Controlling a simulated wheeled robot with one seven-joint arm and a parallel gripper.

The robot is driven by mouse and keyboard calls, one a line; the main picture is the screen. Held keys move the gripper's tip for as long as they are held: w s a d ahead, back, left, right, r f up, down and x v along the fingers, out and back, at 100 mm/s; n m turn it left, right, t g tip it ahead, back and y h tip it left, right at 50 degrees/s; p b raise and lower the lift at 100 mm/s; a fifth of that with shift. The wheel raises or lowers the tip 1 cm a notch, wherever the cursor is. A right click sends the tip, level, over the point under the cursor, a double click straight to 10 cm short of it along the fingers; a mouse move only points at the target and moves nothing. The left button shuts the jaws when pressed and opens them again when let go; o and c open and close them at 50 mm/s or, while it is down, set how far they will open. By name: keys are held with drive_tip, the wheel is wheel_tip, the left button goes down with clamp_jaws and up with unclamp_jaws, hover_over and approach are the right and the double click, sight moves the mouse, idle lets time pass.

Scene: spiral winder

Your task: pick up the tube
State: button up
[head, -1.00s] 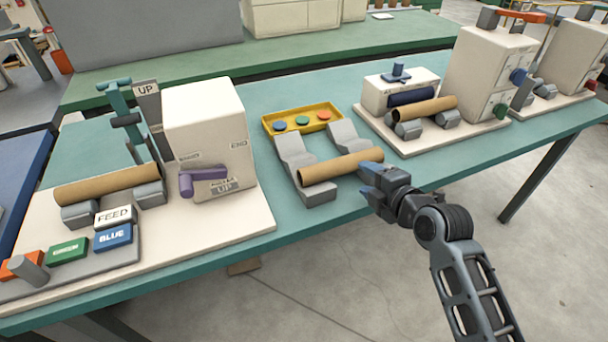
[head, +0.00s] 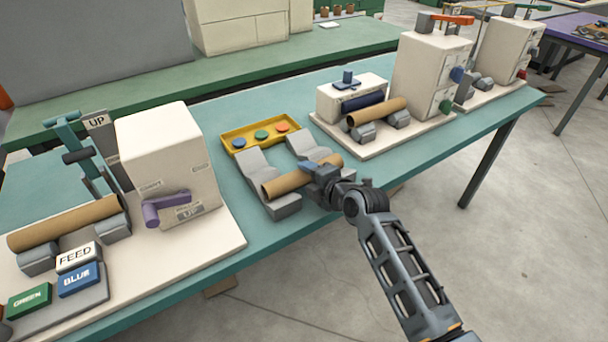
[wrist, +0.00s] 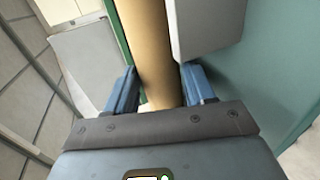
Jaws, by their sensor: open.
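A brown cardboard tube (head: 285,184) lies across two grey sloped supports (head: 262,172) near the front edge of the teal table. My gripper (head: 318,172) is at the tube's right end, in front of the right support. In the wrist view the tube (wrist: 149,50) runs between the two blue fingers of my gripper (wrist: 160,90). The fingers are open, one on each side of the tube, with a narrow gap at the left finger. Contact at the right finger is hard to tell. Two other brown tubes lie on the left machine (head: 70,222) and the back right machine (head: 377,112).
A yellow tray (head: 226,135) with coloured discs sits behind the supports. The white machine box (head: 185,160) with a purple handle (head: 165,205) stands to the left. A white base with a small box (head: 335,100) stands to the right. Bare teal table lies between.

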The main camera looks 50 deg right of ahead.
drive_tip(key=c, duration=0.7)
